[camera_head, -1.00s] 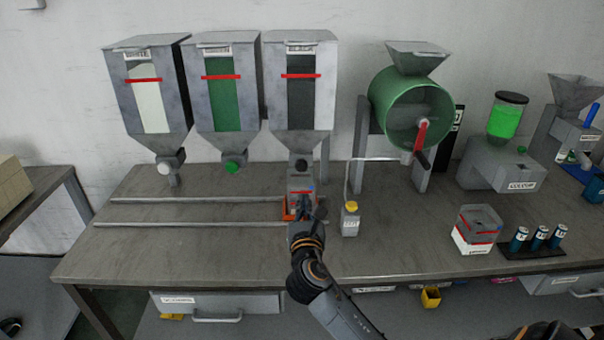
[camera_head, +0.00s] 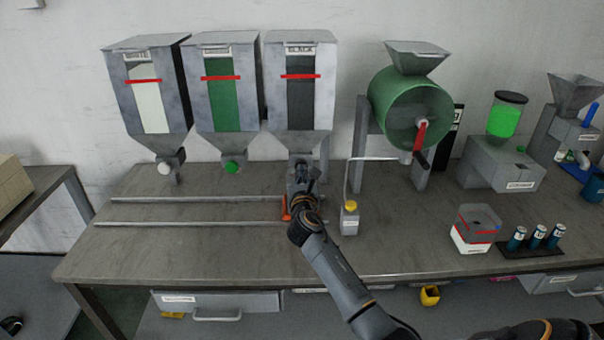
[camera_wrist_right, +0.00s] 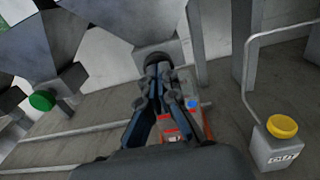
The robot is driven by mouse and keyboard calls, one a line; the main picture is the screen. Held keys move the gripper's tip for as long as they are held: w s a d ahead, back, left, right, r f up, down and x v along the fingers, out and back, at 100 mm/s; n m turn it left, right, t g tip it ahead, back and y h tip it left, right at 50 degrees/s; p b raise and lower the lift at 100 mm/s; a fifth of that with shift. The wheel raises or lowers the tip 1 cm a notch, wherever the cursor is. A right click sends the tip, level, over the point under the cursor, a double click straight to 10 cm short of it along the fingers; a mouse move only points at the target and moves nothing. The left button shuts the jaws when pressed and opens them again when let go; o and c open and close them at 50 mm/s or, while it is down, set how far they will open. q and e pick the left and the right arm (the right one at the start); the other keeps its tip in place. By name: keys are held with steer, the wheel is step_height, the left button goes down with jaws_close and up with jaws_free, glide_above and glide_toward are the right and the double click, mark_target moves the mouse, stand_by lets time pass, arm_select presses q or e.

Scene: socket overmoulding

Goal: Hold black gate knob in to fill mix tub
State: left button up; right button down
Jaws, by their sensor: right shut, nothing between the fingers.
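The black hopper (camera_head: 300,105) is the rightmost of three hoppers. Its black gate knob (camera_wrist_right: 160,58) shows as a dark round shape just beyond my right fingertips in the wrist view. In the head view my right gripper (camera_head: 302,178) mostly covers it. My right gripper (camera_wrist_right: 159,75) is shut and empty, its tips up at the knob; I cannot tell whether they touch or how far the knob is in. The mix tub in its orange-red holder (camera_head: 287,208) is under the black hopper, largely hidden by my arm. Its red edge shows below the fingers (camera_wrist_right: 208,128). My left gripper is not in view.
A small yellow-capped bottle (camera_head: 350,220) stands right of the tub, under a thin pipe. Two rails (camera_head: 190,224) run left along the bench. A green drum mixer (camera_head: 405,110) stands to the right. The front left of the bench is clear.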

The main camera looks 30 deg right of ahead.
steer(key=shift+r+x, duration=0.2)
steer(key=shift+x, duration=0.7)
steer(key=shift+d+r, duration=0.1)
steer(key=shift+r, duration=0.15)
stand_by(1.7)
steer(key=shift+f, duration=0.2)
stand_by(5.0)
